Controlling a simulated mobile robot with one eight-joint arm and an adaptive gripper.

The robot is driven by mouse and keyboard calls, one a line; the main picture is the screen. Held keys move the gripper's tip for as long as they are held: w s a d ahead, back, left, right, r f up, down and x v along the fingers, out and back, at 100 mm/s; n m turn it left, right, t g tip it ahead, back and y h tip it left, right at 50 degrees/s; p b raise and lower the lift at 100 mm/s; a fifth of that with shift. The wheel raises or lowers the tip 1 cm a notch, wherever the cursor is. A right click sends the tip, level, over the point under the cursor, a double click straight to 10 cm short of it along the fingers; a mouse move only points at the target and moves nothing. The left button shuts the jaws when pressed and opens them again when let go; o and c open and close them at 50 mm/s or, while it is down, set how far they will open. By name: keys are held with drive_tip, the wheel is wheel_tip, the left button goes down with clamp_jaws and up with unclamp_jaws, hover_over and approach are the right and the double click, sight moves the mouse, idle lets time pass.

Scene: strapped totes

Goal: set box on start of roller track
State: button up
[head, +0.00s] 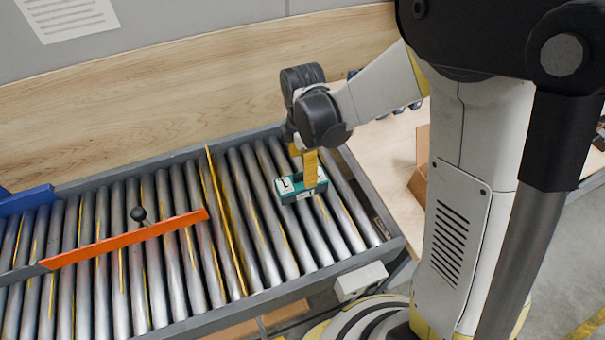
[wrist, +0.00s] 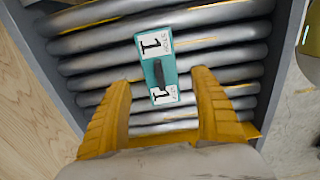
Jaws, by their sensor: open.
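The box is teal with white labels marked 1 and a dark strap or handle across its top. In the head view the box (head: 300,187) lies on the rollers near the right end of the roller track (head: 392,246). The wrist view shows the box (wrist: 151,48) on the rollers (wrist: 215,43), between and beyond my fingers. My gripper (head: 310,172) has yellow fingers and is just above the box, partly covering it. In the wrist view my gripper (wrist: 155,85) is open, with a gap between each finger and the box.
A yellow divider (head: 226,222) crosses the track left of the box. An orange bar (head: 125,239) with a black knob (head: 138,213) lies further left across the rollers. A blue piece (head: 28,200) is at the far left. A cardboard box (head: 420,165) stands right of the track.

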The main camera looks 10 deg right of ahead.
wheel_tip(320, 180, up, 4)
drive_tip(key=shift+f+p, duration=0.15)
drive_tip(key=shift+p, duration=0.2)
drive_tip(key=s+d+r+m+t, duration=0.3)
drive_tip(key=s+d+r+m, duration=0.2)
drive_tip(key=m, duration=0.5)
drive_tip(key=s+d+r+m+t, duration=0.4)
drive_tip(key=s+d+r+m, duration=0.1)
drive_tip(key=s+r+m, duration=0.3)
drive_tip(key=shift+r+m, duration=0.75)
drive_tip(key=shift+m, duration=0.35)
drive_tip(key=shift+a, duration=0.15)
